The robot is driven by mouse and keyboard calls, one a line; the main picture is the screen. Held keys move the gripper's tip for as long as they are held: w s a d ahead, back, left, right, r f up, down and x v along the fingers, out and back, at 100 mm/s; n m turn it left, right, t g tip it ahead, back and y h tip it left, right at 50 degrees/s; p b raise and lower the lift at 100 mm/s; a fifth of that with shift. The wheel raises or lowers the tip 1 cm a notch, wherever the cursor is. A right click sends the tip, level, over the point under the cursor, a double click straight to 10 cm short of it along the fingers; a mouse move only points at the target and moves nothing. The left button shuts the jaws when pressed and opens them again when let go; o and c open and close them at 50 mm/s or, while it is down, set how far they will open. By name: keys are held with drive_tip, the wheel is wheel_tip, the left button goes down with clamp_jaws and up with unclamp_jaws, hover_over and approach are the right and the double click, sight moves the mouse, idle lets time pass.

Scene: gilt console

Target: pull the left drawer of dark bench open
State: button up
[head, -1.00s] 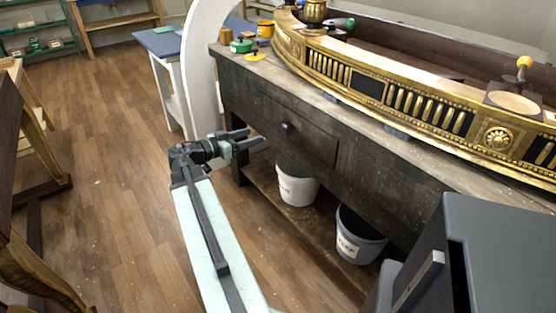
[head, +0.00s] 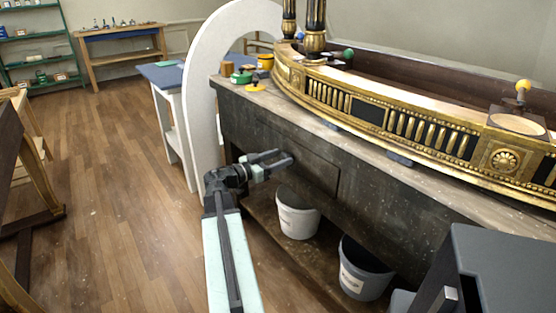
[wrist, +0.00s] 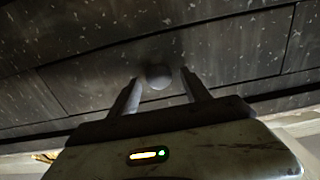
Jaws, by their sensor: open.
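The dark bench (head: 370,180) stands on the right in the head view. Its left drawer (head: 318,172) looks shut, its front flush with the bench. In the wrist view the drawer front (wrist: 100,75) has a round knob (wrist: 158,76) at its middle. My gripper (head: 284,157) is open in front of the drawer and hides the knob in the head view. In the wrist view my gripper's fingers (wrist: 160,84) stand on either side of the knob, with a gap at each side. Whether the fingertips touch the drawer front, I cannot tell.
A gilt console piece (head: 400,115) lies on the bench top. Two buckets (head: 298,212) (head: 362,268) stand on the lower shelf under the drawer. A white arch (head: 200,110) stands beside the bench's left end. The wooden floor (head: 120,200) to the left is clear.

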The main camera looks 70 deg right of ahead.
drive_tip(key=c, duration=1.2)
clamp_jaws()
drive_tip(key=shift+w, duration=0.1)
